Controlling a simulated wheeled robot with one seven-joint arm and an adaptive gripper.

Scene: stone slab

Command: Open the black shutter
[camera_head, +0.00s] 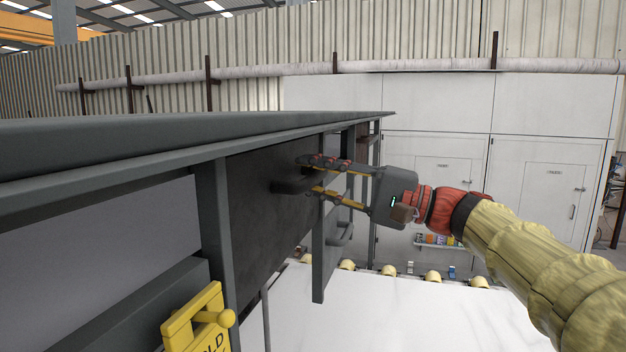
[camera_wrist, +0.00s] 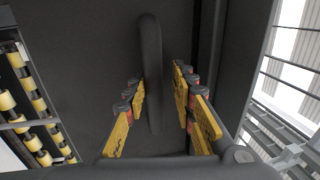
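The black shutter (camera_head: 262,235) is a flat dark panel under the long grey top. Its bar handle (camera_head: 291,187) sticks out near the panel's upper right part. My gripper (camera_head: 308,175) is at the handle with its fingers pointing at the panel. In the wrist view, the shutter (camera_wrist: 85,50) fills the background and the handle (camera_wrist: 151,70) runs between the two yellow finger pads of my gripper (camera_wrist: 155,105). The fingers are open, with a visible gap on each side of the handle. The contact at the fingertips is hard to see.
The grey top (camera_head: 200,130) overhangs just above my gripper. A grey panel with another handle (camera_head: 341,235) stands just right of the shutter. A yellow sign (camera_head: 198,325) is at the lower left. White cabinets (camera_head: 440,130) stand behind, and a white slab (camera_head: 400,320) lies below.

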